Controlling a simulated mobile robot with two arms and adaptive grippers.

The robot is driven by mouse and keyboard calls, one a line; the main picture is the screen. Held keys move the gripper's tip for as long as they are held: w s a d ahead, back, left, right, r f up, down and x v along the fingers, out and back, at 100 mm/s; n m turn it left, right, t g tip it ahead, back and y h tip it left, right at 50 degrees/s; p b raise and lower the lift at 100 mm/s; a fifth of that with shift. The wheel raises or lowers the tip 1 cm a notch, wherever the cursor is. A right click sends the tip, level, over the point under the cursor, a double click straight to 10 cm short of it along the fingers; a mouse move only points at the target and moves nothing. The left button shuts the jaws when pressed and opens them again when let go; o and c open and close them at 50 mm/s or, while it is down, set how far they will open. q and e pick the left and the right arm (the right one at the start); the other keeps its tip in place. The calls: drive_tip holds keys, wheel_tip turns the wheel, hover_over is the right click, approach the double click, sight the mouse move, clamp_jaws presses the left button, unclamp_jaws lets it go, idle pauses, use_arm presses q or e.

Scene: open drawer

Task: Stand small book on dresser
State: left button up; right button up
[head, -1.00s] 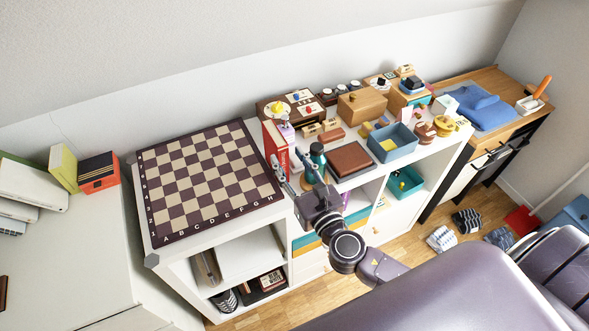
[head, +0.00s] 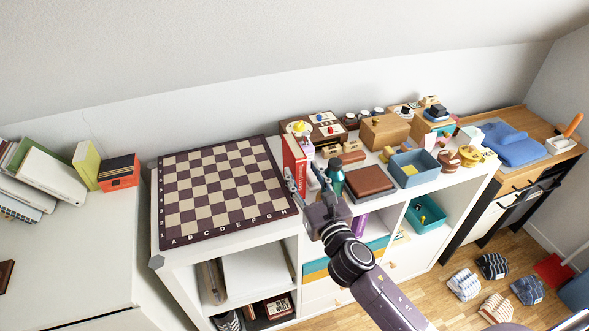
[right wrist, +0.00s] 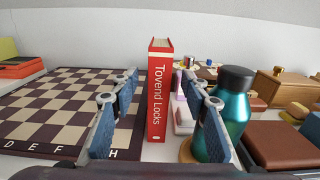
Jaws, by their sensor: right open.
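A small red book (head: 293,158) stands upright on the white dresser (head: 225,240), between the chessboard and a teal bottle. In the right wrist view the book (right wrist: 159,92) shows its spine, lettered "Tovend Locks", and stands straight. My right gripper (head: 306,184) is open at the near side of the book. In the right wrist view its blue-padded fingers (right wrist: 160,110) appear left and right of the spine, with gaps on both sides and nothing held. How far the fingertips reach along the book is hard to tell. My left gripper is not in view.
The chessboard (head: 223,185) lies close left of the book. The teal bottle (right wrist: 236,105) stands close beyond the right finger. A brown box (head: 368,181), blue bin (head: 414,168) and several small items crowd the dresser's right side.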

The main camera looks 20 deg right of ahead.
drive_tip(key=shift+w+r, duration=0.1)
drive_tip(key=shift+w, duration=0.85)
drive_tip(key=w, duration=0.5)
drive_tip(key=shift+w+a, duration=0.15)
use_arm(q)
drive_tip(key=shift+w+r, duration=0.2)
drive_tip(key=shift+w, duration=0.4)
use_arm(e)
drive_tip(key=shift+c, duration=0.4)
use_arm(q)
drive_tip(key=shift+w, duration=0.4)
use_arm(e)
clamp_jaws()
